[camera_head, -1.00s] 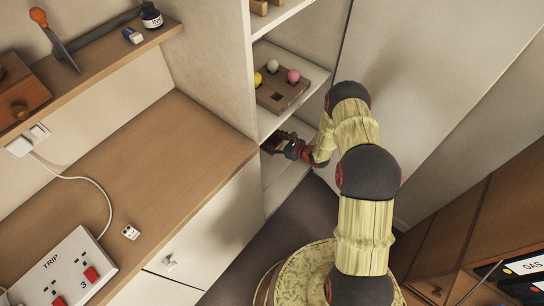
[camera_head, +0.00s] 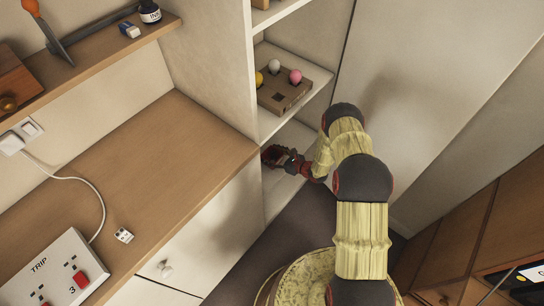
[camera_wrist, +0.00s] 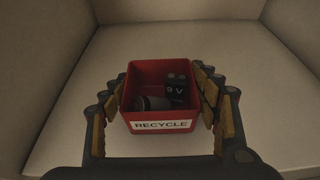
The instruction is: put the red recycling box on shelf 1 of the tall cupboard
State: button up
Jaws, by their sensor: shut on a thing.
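The red recycling box (camera_wrist: 161,123), labelled RECYCLE, sits between the fingers of my gripper (camera_wrist: 160,82) in the wrist view. The fingers are shut on its left and right sides. It is upright and holds a dark 9 V battery (camera_wrist: 176,87) and a grey cylinder (camera_wrist: 152,103). In the head view my gripper (camera_head: 282,160) is inside a lower compartment of the tall cupboard (camera_head: 209,65), above the pale shelf (camera_head: 279,198). The box is mostly hidden there. I cannot tell whether its base touches the shelf.
The shelf above holds a brown tray (camera_head: 292,98) with yellow, white and pink balls. A wooden desk (camera_head: 130,180) lies left of the cupboard, with a TRIP power strip (camera_head: 50,272). Brown drawers (camera_head: 455,245) stand at the right. The shelf around the box looks clear.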

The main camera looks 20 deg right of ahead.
jog(key=shift+f, duration=0.1)
jog(key=o, duration=1.1)
jog(key=shift+o, duration=0.5)
jog(key=shift+s+d+r, duration=0.15)
jog(key=shift+r, duration=0.1)
jog(key=p+v, duration=0.3)
jog(key=v, duration=0.8)
jog(key=shift+s+p, duration=0.25)
jog(key=shift+p, duration=0.05)
jog(key=shift+d, duration=0.15)
